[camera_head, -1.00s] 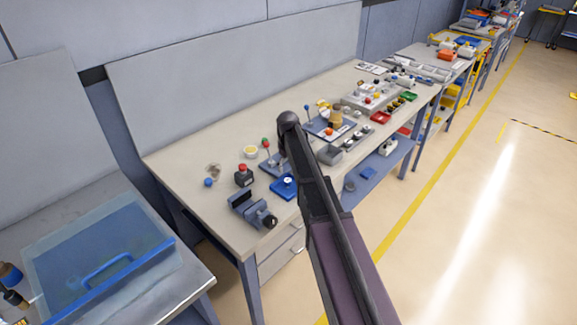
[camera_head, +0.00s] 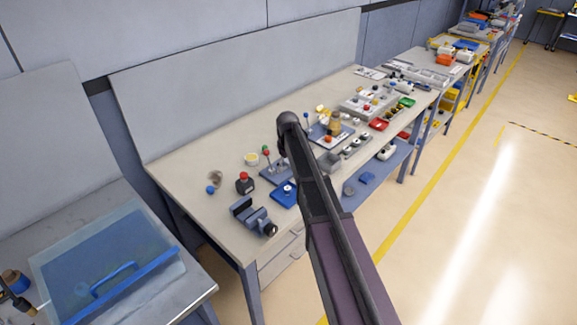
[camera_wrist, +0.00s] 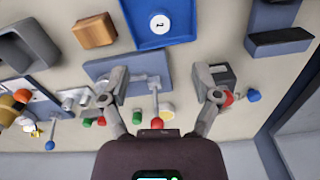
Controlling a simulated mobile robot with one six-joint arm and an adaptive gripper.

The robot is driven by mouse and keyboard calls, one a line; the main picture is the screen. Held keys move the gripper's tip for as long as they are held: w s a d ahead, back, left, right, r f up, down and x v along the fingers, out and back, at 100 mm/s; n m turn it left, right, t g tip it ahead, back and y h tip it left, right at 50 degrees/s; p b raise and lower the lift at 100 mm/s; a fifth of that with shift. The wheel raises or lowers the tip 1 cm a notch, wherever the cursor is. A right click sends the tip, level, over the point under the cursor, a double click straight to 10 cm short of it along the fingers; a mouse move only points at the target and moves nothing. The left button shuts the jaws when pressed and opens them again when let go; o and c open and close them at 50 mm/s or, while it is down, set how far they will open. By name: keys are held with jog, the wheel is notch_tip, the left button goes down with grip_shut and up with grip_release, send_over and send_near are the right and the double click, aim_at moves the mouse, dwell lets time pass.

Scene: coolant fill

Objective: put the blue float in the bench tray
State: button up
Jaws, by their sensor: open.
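A small blue ball (camera_head: 210,189), which looks like the blue float, lies on the bench at the left of the red-button box. It also shows in the wrist view (camera_wrist: 253,95), right of my gripper. A shallow blue tray (camera_head: 275,198), which may be the bench tray, holds a white round piece. The tray shows at the top of the wrist view (camera_wrist: 145,42). My gripper (camera_wrist: 160,80) is open and empty above the bench, its fingers spread on both sides of a lever stand (camera_wrist: 133,72). In the head view my arm hides the gripper.
A black box with a red button (camera_head: 244,183) stands close to the blue ball. A vise (camera_head: 248,214) is at the bench's front edge. A cream cup (camera_head: 252,159) and ball-topped levers (camera_head: 267,151) stand near my arm. The bench's left end is mostly clear.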

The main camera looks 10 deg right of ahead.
dwell(0.3)
jog(key=s+m, duration=0.5)
jog(key=s, duration=2.4)
jog(key=shift+s+d, duration=0.15)
jog(key=shift+d, duration=0.05)
jog(key=shift+f+b, duration=0.35)
